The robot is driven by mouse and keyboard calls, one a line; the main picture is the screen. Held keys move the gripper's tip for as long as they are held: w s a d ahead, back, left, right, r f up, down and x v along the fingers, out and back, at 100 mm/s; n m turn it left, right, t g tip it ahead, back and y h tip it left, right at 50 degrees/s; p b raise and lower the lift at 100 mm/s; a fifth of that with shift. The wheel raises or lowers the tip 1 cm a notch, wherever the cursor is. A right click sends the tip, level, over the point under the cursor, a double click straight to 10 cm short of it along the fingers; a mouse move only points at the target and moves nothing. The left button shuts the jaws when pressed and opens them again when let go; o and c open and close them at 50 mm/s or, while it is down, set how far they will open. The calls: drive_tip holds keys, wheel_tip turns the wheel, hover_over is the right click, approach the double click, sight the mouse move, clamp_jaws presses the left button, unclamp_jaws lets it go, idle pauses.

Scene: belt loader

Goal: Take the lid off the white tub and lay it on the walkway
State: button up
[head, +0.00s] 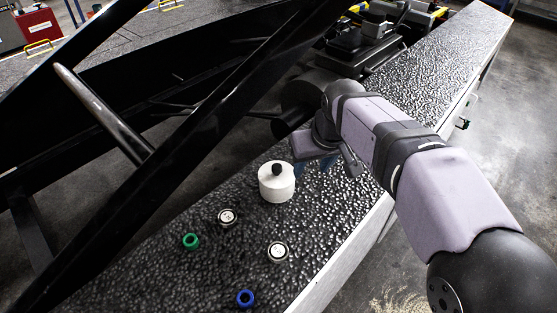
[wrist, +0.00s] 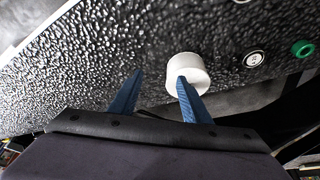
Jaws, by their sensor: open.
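The white tub (head: 276,190) stands upright on the dark, bumpy walkway (head: 330,222). My gripper (head: 312,168) is open and empty, just right of the tub in the head view. In the wrist view, the tub (wrist: 188,65) is at upper centre. One blue finger of my gripper (wrist: 158,77) overlaps the tub in the picture, and the other is left of it. The tub is not between the fingers. I cannot tell whether the finger touches it.
Two white-and-black round pieces (head: 228,217) (head: 278,252), a green ring (head: 191,241) and a blue ring (head: 245,298) lie on the walkway nearer the camera. Black beams (head: 180,150) run along its left. The walkway's right edge (head: 350,245) drops to the floor. Bare walkway lies right of the tub.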

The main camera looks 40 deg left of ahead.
drive_tip(key=n, duration=0.1)
approach(277, 168)
drive_tip(key=f, duration=0.1)
drive_tip(key=shift+y, duration=0.3)
drive_tip(key=shift+p+x, duration=0.9)
drive_tip(key=shift+x, duration=3)
drive_tip(key=shift+w+d, duration=0.1)
drive_tip(key=shift+w, duration=0.05)
clamp_jaws()
